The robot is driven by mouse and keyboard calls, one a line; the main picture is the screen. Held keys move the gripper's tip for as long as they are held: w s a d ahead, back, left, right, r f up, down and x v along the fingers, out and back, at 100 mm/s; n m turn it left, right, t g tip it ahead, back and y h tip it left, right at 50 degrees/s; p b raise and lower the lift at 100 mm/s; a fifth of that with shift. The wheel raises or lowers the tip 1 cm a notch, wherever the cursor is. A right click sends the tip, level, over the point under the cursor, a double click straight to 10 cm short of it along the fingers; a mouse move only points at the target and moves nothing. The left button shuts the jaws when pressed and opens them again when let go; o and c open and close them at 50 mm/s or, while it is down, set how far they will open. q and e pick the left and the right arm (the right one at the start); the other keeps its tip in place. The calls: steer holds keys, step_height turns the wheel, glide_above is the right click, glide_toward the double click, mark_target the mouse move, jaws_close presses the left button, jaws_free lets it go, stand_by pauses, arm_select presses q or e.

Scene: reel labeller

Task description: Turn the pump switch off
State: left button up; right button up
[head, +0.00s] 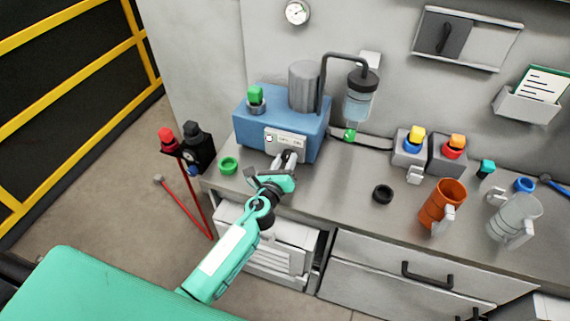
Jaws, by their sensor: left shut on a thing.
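The blue pump box (252,120) stands on the grey worktop, with a pale panel (287,140) on its front face. My left gripper (287,159) reaches up to the front of the box, just below this panel. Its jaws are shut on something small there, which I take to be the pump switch. The fingers cover the switch, so its position cannot be told. My right gripper is not in view.
A green ring (228,165) lies left of the gripper and a black ring (382,194) to its right. An orange mug (441,205) and a clear jug (514,218) stand further right. Red and black knobs (166,135) are at the left end.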

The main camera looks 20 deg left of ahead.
arm_select(q)
steer(key=n+b, duration=0.1)
steer(key=n, duration=0.4)
steer(key=shift+f+n+b, duration=0.15)
steer(key=shift+n+b, duration=0.15)
steer(key=shift+b, duration=0.1)
steer(key=n+b, duration=0.1)
steer(key=n, duration=0.3)
steer(key=shift+a+n, duration=0.1)
steer(key=shift+n, duration=0.3)
steer(key=o, duration=1)
steer(key=s+b, duration=0.1)
steer(key=s, duration=0.8)
steer(key=s+b, duration=0.1)
steer(key=s, duration=0.3)
steer(key=shift+s+a+b, duration=0.25)
steer(key=shift+s+b, duration=0.1)
steer(key=shift+s, duration=0.05)
